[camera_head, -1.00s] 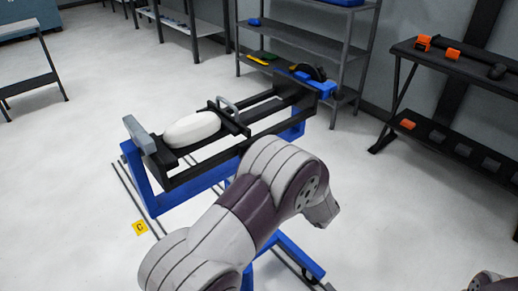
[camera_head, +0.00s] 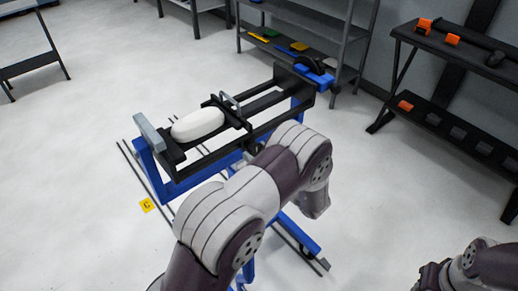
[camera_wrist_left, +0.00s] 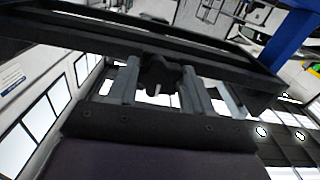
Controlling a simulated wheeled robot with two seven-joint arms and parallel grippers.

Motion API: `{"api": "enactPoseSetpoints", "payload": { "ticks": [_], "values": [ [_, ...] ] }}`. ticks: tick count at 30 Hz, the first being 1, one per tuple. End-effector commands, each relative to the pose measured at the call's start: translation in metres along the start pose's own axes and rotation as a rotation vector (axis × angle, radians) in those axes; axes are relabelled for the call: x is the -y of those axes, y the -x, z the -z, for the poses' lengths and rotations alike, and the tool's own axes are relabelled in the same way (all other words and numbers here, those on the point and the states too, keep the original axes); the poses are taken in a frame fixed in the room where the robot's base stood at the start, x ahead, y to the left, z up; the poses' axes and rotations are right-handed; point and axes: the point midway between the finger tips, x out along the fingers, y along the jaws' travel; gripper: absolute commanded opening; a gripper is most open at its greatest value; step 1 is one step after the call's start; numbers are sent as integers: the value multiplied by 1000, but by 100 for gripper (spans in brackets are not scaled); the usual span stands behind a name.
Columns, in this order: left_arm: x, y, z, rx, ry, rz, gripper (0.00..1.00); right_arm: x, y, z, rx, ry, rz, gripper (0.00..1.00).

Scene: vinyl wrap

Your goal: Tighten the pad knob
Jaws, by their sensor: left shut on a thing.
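The pad knob (camera_wrist_left: 160,72) is a dark knob under the black rail frame in the left wrist view. My left gripper (camera_wrist_left: 160,88) has one finger on each side of it and is shut on it. In the head view my left arm crosses in front of the stand, and the gripper and knob are mostly hidden. A white oval pad (camera_head: 198,124) lies on the black frame (camera_head: 212,159) of the blue stand, beside a black clamp bar with a grey handle (camera_head: 230,101). My right gripper cannot be made out; part of my right arm shows at the lower right.
A grey shelf rack (camera_head: 300,22) stands behind the stand. A black rack (camera_head: 455,60) with orange-ended tools is at the right. A yellow floor marker (camera_head: 147,205) lies left of the stand. The floor around is mostly clear.

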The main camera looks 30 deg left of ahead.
Motion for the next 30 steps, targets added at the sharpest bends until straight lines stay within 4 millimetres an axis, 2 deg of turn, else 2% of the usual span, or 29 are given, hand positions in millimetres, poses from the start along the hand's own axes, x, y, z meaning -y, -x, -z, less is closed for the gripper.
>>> {"api": "enactPoseSetpoints", "payload": {
  "ticks": [6,21,22,24,30],
  "values": [
    [1,0,0,1,-57,0,20,0,6,1,0,0,0,38],
    [1,0,-1,1,-73,1,20,0,7,1,0,0,0,38],
    [1,0,-1,1,-73,1,57,0,7,1,0,0,0,38],
    [1,0,-1,0,-72,0,75,0,7,1,0,0,0,38],
    [0,0,0,0,-70,0,75,0,7,1,0,0,0,38]
  ]
}}
